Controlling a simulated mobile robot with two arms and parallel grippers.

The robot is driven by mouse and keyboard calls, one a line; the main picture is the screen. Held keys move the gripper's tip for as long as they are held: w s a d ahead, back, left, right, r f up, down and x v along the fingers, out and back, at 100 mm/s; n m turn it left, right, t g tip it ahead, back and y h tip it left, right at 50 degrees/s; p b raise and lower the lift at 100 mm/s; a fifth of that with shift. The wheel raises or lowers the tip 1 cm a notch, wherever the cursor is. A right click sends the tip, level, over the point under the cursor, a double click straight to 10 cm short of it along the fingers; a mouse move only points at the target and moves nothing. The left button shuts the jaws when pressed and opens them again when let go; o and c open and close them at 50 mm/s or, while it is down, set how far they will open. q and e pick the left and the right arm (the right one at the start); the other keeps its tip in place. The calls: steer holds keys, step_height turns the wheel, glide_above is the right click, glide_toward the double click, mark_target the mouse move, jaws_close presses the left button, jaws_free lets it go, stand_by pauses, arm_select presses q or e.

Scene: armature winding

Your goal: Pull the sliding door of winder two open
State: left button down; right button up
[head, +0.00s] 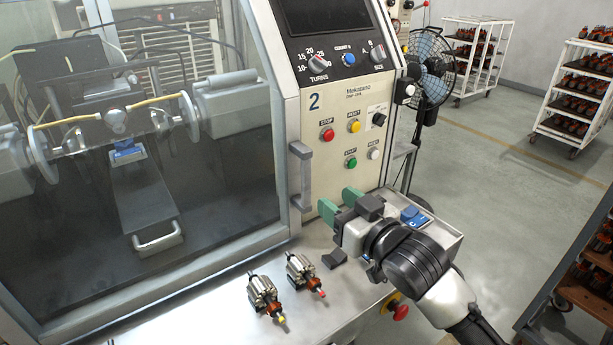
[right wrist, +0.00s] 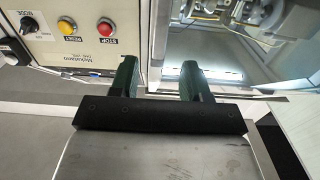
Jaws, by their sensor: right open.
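Winder two has a control panel marked 2 (head: 345,120). Its clear sliding door (head: 225,215) covers the winding space on the left and looks closed, its right edge beside the panel. A grey vertical bar handle (head: 301,178) stands on that edge. My right gripper (head: 339,202) is open and empty, its green fingers pointing toward the machine, a little right of and below the handle. In the right wrist view the right gripper (right wrist: 160,82) has its fingers spread, with a grey upright strip beyond the gap; I cannot tell whether this is the handle. My left gripper is out of view.
A fan (head: 430,65) and carts (head: 580,90) stand behind, with open floor between.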

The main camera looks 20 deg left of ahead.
mark_target(308, 179)
steer(key=p+x, duration=0.2)
steer(key=x, duration=0.6)
steer(key=shift+w+a+r, duration=0.1)
steer(key=shift+w+a, duration=0.05)
steer(key=shift+a, duration=0.1)
steer(key=shift+p+x, duration=0.3)
steer(key=shift+x, duration=0.45)
jaws_close()
